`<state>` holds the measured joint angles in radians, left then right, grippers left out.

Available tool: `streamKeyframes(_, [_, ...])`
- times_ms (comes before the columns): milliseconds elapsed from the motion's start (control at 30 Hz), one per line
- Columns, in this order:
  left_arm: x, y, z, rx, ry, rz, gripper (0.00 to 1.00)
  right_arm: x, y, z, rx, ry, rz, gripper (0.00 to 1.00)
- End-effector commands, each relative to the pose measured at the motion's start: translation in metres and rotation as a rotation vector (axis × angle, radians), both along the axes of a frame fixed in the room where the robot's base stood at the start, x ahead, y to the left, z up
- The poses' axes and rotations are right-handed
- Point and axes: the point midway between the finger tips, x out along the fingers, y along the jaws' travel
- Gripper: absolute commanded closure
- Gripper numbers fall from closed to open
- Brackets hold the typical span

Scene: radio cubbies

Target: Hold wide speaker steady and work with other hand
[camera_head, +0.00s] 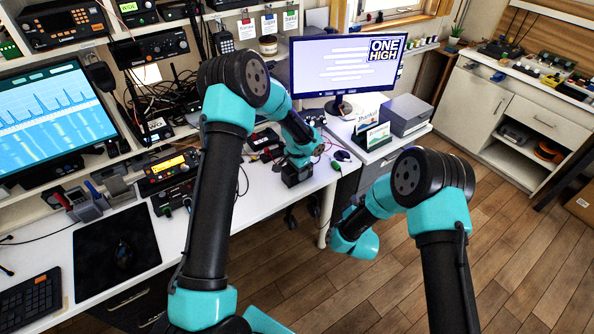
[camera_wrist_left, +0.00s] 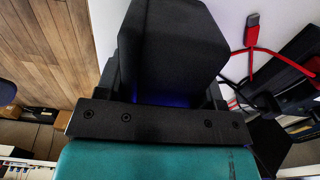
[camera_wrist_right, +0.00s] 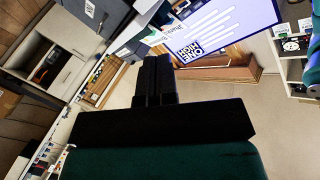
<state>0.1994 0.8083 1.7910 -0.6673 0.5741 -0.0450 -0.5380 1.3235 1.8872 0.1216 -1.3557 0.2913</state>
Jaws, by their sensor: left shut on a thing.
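The wide speaker, a black box (camera_wrist_left: 175,45), fills the middle of the left wrist view, with a blue glow along its lower edge. My left gripper (camera_wrist_left: 165,88) is shut on it, with a finger at each side. In the head view this dark box (camera_head: 297,173) is near the front edge of the white desk; my arm partly covers it. I cannot tell whether it touches the desk. My right gripper (camera_wrist_right: 154,80) is shut and empty, its dark fingers together. In the head view, my right wrist is in front of the desk, over the floor, and its fingertips are hard to make out.
A red cable with a plug (camera_wrist_left: 252,30) lies near the speaker. A monitor (camera_head: 345,68), a card holder (camera_head: 372,130) and a grey box (camera_head: 407,115) stand on the desk (camera_head: 345,170). Radios (camera_head: 168,170) stand to the left. Wooden floor (camera_head: 500,250) is clear at right.

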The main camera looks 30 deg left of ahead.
Motion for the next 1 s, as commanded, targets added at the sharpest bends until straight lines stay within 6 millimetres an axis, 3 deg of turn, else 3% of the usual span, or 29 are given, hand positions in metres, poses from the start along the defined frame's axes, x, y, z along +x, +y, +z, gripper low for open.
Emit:
streamKeyframes(33, [0.0,0.0,0.0,0.0,-0.001,0.0,0.72,-0.003,0.019,0.006,0.027,-0.041,0.011,1.0])
streamKeyframes(100, [0.0,0.0,0.0,0.0,-0.001,0.0,0.72,-0.006,0.039,0.014,0.066,-0.093,0.017,1.0])
streamKeyframes(300, [0.0,0.0,0.0,0.0,-0.001,0.0,0.72,-0.014,0.072,0.03,0.138,-0.179,0.027,1.0])
streamKeyframes(767, [0.0,0.0,0.0,0.0,-0.001,0.0,0.72,-0.015,0.077,0.032,0.148,-0.192,0.029,1.0])
streamKeyframes(1000, [0.0,0.0,0.0,0.001,-0.001,0.0,0.72,-0.01,0.089,0.032,0.148,-0.193,0.03,1.0])
